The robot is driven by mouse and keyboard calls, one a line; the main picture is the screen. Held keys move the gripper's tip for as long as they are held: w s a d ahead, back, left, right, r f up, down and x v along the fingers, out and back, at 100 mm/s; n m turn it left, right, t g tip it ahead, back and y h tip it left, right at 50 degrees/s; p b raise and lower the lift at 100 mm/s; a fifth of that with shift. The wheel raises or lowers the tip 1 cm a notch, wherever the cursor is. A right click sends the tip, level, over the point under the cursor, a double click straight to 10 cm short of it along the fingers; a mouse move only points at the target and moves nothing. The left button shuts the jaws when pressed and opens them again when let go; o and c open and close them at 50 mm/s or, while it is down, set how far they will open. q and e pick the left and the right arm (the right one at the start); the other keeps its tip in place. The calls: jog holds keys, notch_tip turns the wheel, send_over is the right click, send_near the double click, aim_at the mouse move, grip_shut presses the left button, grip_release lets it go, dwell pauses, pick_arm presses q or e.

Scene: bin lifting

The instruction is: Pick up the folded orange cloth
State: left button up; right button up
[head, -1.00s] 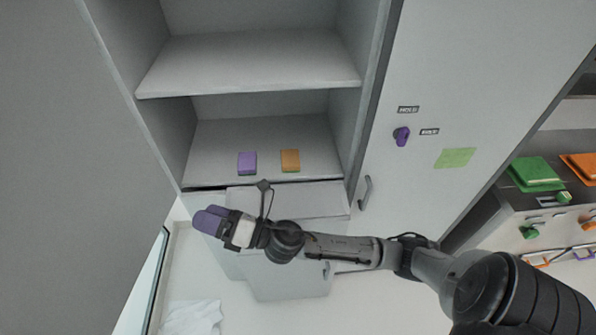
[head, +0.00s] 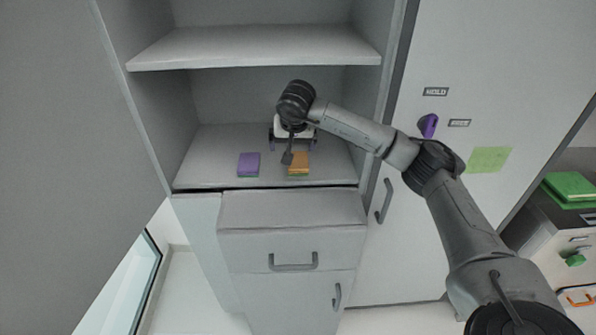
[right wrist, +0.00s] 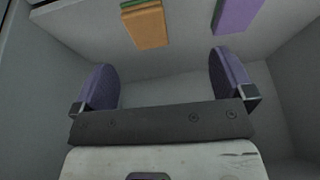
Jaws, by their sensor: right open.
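A small flat orange block with a green layer (head: 299,168) lies on the lower shelf of the open cabinet, near its front edge; I cannot tell if it is folded cloth or a sponge. It also shows in the right wrist view (right wrist: 146,24), beyond the fingertips. My right gripper (head: 292,144) is inside the cabinet, above and behind the block in the head view. In the right wrist view its purple fingers (right wrist: 165,75) are wide apart with nothing between them. My left gripper is not in view.
A purple block (head: 249,165) lies left of the orange one; it also shows in the right wrist view (right wrist: 238,12). An upper shelf (head: 255,48) and side walls bound the space. Green folded cloth (head: 572,187) lies far right.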

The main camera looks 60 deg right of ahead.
jog(key=d+f, duration=0.1)
jog(key=d, duration=0.1)
jog(key=b, duration=0.1)
send_over(298, 164)
jog(key=s+a, duration=0.1)
jog(key=a, duration=0.1)
jog(key=shift+g, duration=0.3)
notch_tip(298, 164, down, 5)
jog(key=shift+s+a+f, duration=0.1)
jog(key=shift+s, duration=0.05)
jog(key=shift+d+f, duration=0.2)
jog(key=shift+f, duration=0.45)
jog(key=shift+h, duration=0.3)
jog(key=shift+b+x, duration=0.6)
jog(key=shift+x, duration=2.05)
jog(key=shift+c, duration=0.4)
jog(key=c, duration=0.9)
